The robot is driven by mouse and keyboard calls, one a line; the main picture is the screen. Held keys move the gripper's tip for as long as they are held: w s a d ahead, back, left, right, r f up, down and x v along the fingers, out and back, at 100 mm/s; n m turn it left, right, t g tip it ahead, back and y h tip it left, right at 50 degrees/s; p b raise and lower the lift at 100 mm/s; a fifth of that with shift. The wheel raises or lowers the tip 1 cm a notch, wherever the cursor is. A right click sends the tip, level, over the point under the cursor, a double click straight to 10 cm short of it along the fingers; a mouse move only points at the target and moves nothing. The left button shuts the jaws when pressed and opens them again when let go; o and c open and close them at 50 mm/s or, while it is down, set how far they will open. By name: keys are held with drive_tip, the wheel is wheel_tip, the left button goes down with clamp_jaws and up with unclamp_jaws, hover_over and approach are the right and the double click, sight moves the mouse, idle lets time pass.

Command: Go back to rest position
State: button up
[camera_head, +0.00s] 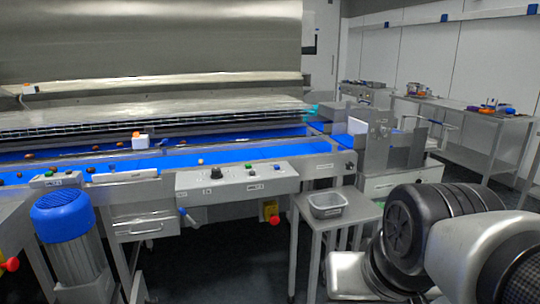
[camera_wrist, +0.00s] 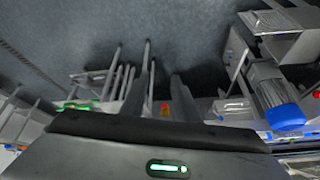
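My arm (camera_head: 405,235) shows folded at the lower right of the head view, as large dark and silver links. Its end is outside that view. In the wrist view, my gripper (camera_wrist: 158,85) has two dark fingers standing apart, with nothing visible between them but the distant floor and machine. It looks open and empty. The dark gripper body with a green light fills the bottom of that view.
A blue conveyor (camera_head: 230,156) with scattered dates runs across the head view. A grey bin (camera_head: 326,211) sits on a small steel table (camera_head: 337,222) close to my arm. A blue-capped motor (camera_head: 66,216) stands at the left. Open floor (camera_wrist: 190,30) shows in the wrist view.

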wheel_tip(320, 180, up, 21)
drive_tip(key=s+d+p, duration=0.1)
drive_tip(key=p, duration=1.9)
drive_tip(key=shift+s+d+f, duration=0.2)
drive_tip(key=shift+s+d, duration=0.05)
